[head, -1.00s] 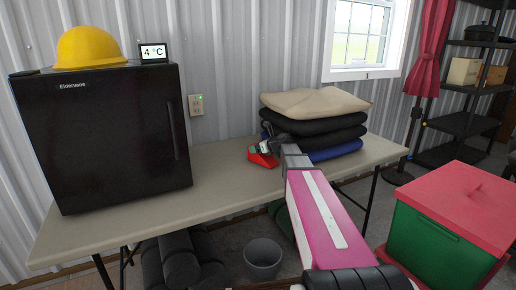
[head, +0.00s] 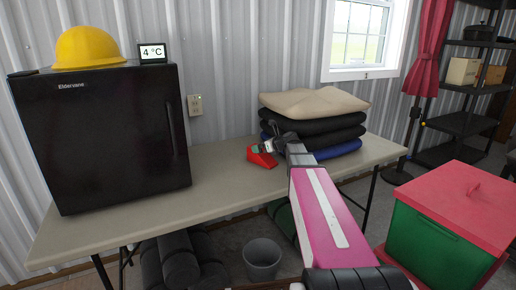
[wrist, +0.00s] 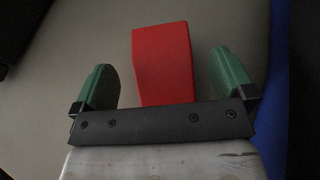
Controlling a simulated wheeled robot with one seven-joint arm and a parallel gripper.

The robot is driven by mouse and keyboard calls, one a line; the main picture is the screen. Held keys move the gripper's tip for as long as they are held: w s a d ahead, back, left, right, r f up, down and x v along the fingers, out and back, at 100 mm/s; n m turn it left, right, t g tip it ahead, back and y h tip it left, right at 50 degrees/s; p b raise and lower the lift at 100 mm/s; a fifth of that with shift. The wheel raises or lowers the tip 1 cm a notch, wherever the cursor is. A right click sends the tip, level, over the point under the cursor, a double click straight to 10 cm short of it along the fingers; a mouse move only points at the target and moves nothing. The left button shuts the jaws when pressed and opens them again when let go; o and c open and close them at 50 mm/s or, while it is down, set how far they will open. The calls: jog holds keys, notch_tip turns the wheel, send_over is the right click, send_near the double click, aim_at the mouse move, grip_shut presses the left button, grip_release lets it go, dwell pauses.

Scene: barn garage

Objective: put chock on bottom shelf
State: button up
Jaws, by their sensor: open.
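A red chock (head: 262,157) lies on the table, left of the stack of folded cloths. In the wrist view the chock (wrist: 163,62) sits between the two green fingers of my gripper (wrist: 162,85), with a gap on each side. The gripper is open and above the chock. In the head view my gripper (head: 270,144) is just behind and above the chock, partly hidden by my arm. A black shelf unit (head: 464,122) stands at the far right; its lower shelf (head: 445,154) shows partly behind the green bin.
A black mini fridge (head: 110,140) with a yellow hard hat (head: 88,46) stands on the table (head: 215,203) at left. The folded stack (head: 315,103) is right of the gripper. A green bin (head: 435,235) with a red lid stands on the right. A grey bucket (head: 262,258) is below the table.

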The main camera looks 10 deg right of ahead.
aim_at(269, 159)
jog(key=v, duration=0.8)
jog(key=w+f, duration=0.1)
jog(key=w+a+f, duration=0.1)
jog(key=f, duration=0.1)
jog(key=w+a+f, duration=0.1)
jog(key=f, duration=0.1)
jog(key=shift+f, duration=0.2)
jog(key=shift+a+r+x, duration=0.1)
jog(key=shift+r+x, duration=0.05)
jog(key=shift+x, duration=0.85)
jog(key=shift+a+r+x, duration=0.1)
jog(key=shift+r+x, duration=0.05)
jog(key=shift+x, duration=0.8)
jog(key=shift+a+r+x, duration=0.1)
jog(key=shift+r+x, duration=0.05)
jog(key=shift+x, duration=0.85)
jog(key=c, duration=1.4)
jog(key=shift+r, duration=0.15)
